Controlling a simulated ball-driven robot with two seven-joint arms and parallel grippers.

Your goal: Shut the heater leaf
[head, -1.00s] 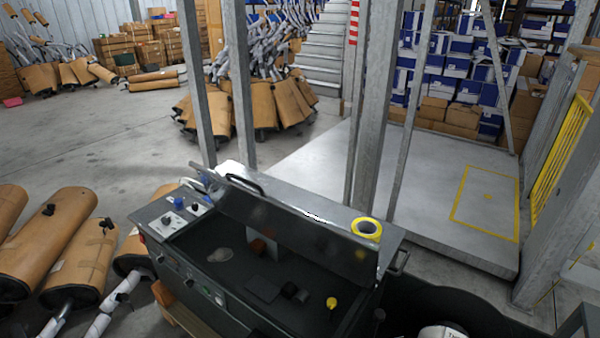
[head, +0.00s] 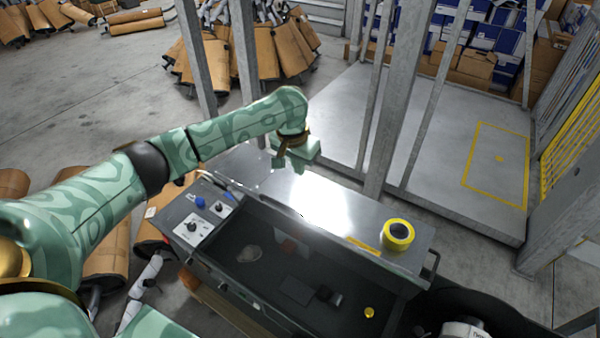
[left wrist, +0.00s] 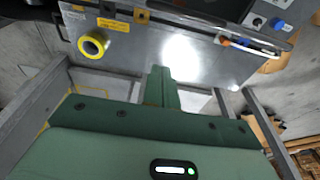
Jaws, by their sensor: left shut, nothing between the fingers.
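The heater machine (head: 190,257) stands below me, its dark well (head: 272,262) uncovered. A bright metal panel (head: 325,207) lies along the well's far side and also shows in the left wrist view (left wrist: 195,70). I take the dark strip (head: 330,255) at the panel's near edge for part of the leaf; its exact tilt is unclear. My left gripper (head: 296,163) is shut and empty, above the panel's far left part. In the left wrist view its closed fingers (left wrist: 160,78) point towards the panel, and contact cannot be seen. My right gripper is out of view.
A yellow tape roll (head: 398,235) stands on the panel's right part. Knobs (head: 193,226) sit on the left control plate. Grey posts (head: 395,100) rise just behind the machine. Wrapped mufflers (head: 100,245) lie at left. Open floor (head: 90,90) shows at back left.

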